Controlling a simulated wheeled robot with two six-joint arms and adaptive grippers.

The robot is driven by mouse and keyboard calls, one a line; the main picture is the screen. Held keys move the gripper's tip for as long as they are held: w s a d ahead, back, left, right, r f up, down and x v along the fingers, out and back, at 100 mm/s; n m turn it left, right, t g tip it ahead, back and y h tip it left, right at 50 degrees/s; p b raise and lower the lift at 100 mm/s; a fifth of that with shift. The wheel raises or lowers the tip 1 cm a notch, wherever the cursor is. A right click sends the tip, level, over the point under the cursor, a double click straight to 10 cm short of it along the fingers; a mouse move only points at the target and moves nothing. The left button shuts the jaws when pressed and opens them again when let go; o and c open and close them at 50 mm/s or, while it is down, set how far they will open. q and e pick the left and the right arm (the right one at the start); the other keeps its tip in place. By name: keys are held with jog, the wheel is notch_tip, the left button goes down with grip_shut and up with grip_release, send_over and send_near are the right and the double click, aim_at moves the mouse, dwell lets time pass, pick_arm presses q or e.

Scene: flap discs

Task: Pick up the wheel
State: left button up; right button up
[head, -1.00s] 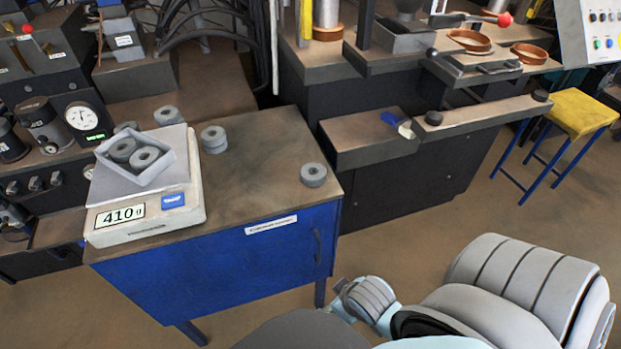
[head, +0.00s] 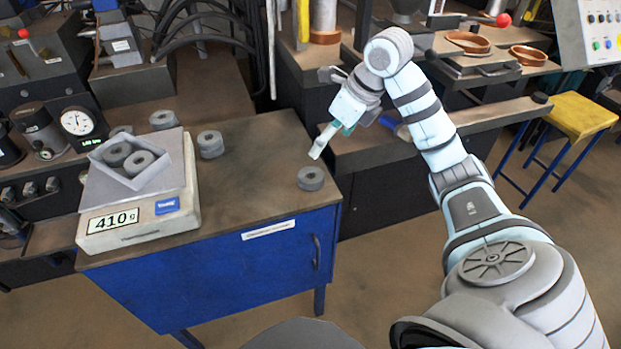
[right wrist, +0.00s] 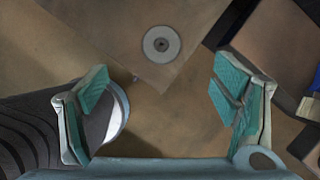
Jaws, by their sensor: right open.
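A grey wheel (head: 311,178) with a centre hole lies flat near the right corner of the brown top of the blue cabinet. It also shows in the right wrist view (right wrist: 161,44), ahead of the jaws. My right gripper (head: 318,150) hangs above and just right of the wheel, apart from it. In the right wrist view its teal-padded fingers (right wrist: 158,108) are wide apart with nothing between them. Other grey wheels stand farther left on the cabinet (head: 210,144) and behind the scale (head: 163,119). My left gripper is not in view.
A scale (head: 140,229) reading 410 g carries a grey tray (head: 170,171) with two wheels. The cabinet top (head: 250,190) is bare around the near wheel. A dark bench (head: 380,151) stands to the right, behind my right arm.

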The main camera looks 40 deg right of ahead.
jog(key=b, duration=0.4)
send_near(311, 175)
jog(key=f, duration=0.1)
jog(key=x, duration=0.8)
jog(key=shift+w+a, duration=0.1)
jog(key=shift+w, duration=0.1)
jog(key=shift+r, duration=0.15)
jog(key=c, duration=1.4)
